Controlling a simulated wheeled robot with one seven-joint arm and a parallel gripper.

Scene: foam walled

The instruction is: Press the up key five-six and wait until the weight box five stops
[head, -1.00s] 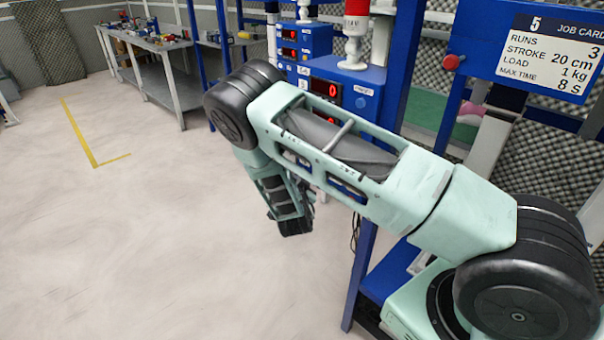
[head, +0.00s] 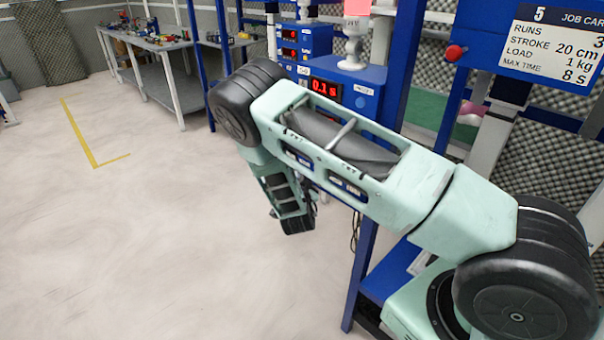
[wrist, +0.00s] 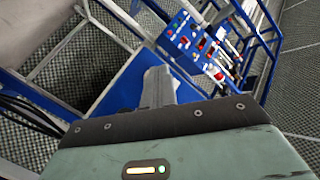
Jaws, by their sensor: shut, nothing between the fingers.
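The blue control box (head: 372,88) of station five stands behind my arm. Its red display (head: 326,89) reads 0.1 s. The lamp on top (head: 357,8) is bright pink. Small labelled panels show partly through my arm's frame; I cannot read which is up key five-six. A dark block (head: 509,90) behind the job card may be weight box five; this is not certain. My gripper's shut fingers (wrist: 158,86) show in the wrist view, with nothing between them. They overlap a blue surface there, and contact with a key cannot be told.
A job card (head: 548,45) marked 5 hangs at upper right, with a red button (head: 455,53) beside it. More displays (head: 289,44) stand behind. Blue frame posts are close to my arm. A workbench (head: 160,60) is at the back left. The floor at left is clear.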

